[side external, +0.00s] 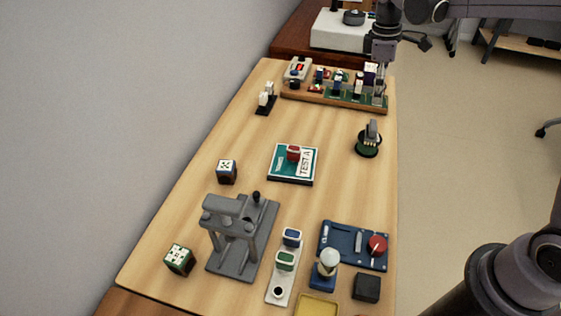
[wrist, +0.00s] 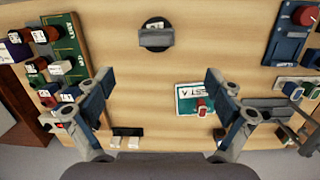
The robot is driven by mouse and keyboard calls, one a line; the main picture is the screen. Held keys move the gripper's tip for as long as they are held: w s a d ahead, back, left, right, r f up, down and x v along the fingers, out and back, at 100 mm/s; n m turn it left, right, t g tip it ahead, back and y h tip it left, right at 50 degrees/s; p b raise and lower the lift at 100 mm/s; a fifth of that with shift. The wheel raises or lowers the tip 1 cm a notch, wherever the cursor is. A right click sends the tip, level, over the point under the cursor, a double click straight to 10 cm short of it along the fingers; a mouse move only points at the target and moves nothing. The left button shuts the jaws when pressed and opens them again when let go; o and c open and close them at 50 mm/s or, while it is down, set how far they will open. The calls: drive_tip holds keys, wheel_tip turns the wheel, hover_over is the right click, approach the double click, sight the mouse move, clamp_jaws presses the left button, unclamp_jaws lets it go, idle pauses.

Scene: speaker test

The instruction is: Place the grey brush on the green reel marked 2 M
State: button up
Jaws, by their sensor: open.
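The green reel (side external: 368,150) is a dark round disc near the table's right edge in the side view. It shows at the top centre of the wrist view (wrist: 157,22), with a pale label partly covered. The grey brush (side external: 373,130) appears to rest on top of the reel; in the wrist view the brush (wrist: 156,38) lies across it. The reel's marking is too small to read. My gripper (wrist: 160,78) is open, with bare table between its fingers. In the side view my gripper (side external: 380,92) points down near the rack's right end, apart from the brush and reel.
A wooden rack (side external: 330,97) with several small parts stands at the far end. A teal TEST A board (side external: 293,178) with a red part lies mid-table. A grey stand (side external: 240,235), a blue panel (side external: 340,240) and dice-like cubes are nearer. Table around the reel is clear.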

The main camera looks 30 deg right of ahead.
drive_tip(key=s+a+m+t, duration=0.3)
drive_tip(key=s+m+t, duration=0.1)
drive_tip(key=s, duration=0.5)
drive_tip(key=s+a+m+t+y, duration=0.1)
drive_tip(key=s+a+m+t, duration=0.2)
drive_tip(key=s, duration=0.6)
drive_tip(key=shift+a+m+t, duration=0.4)
drive_tip(key=shift+a+m, duration=0.25)
drive_tip(key=shift+m, duration=0.05)
